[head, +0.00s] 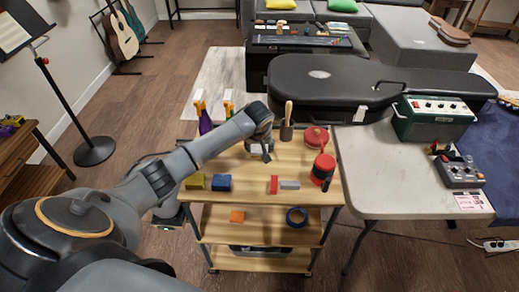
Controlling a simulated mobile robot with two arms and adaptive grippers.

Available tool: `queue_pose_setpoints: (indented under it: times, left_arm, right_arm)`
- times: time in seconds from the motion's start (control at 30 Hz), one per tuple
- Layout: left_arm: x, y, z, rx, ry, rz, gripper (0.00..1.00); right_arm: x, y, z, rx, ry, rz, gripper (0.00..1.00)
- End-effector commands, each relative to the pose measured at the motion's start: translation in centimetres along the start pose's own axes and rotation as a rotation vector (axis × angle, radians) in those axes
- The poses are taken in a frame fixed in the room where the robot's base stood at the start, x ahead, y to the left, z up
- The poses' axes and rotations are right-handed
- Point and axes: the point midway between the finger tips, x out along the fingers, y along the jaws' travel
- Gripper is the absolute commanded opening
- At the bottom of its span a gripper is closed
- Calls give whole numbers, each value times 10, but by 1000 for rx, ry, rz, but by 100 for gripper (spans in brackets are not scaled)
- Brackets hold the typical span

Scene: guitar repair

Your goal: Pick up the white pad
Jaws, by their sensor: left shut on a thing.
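My left gripper (265,154) hangs over the top of the wooden cart, pointing down, with its fingers shut. A small pale piece between the fingers looks like the white pad, but it is mostly hidden by the fingers and its outline is unclear. On the cart's top (252,190), a yellow block (195,181) and a blue block (221,182) lie to the left near the front edge. A red block (273,184) and a light grey block (290,185) lie to the right. My right gripper is not in view.
Spray bottles (205,122) stand at the cart's back left. A black guitar case (335,88) lies behind. A white table (390,175) adjoins at the right. The front middle of the cart top is free.

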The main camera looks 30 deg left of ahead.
Motion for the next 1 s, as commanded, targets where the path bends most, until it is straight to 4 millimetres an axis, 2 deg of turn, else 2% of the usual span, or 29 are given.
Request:
queue_pose_setpoints:
  times: [0.17,0.37,0.47,0.7,1.0]
  left_arm:
    - [-24,0,-10,-1,4,4,38]
    - [-70,-9,4,2,6,3,38]
    - [-97,-13,13,2,6,3,38]
    - [-134,-26,51,3,3,2,38]
    - [-161,-35,75,0,2,2,38]
  right_arm:
    - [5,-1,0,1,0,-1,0]
    - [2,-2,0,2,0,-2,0]
    - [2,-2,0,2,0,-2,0]
    - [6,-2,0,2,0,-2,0]
    - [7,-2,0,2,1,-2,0]
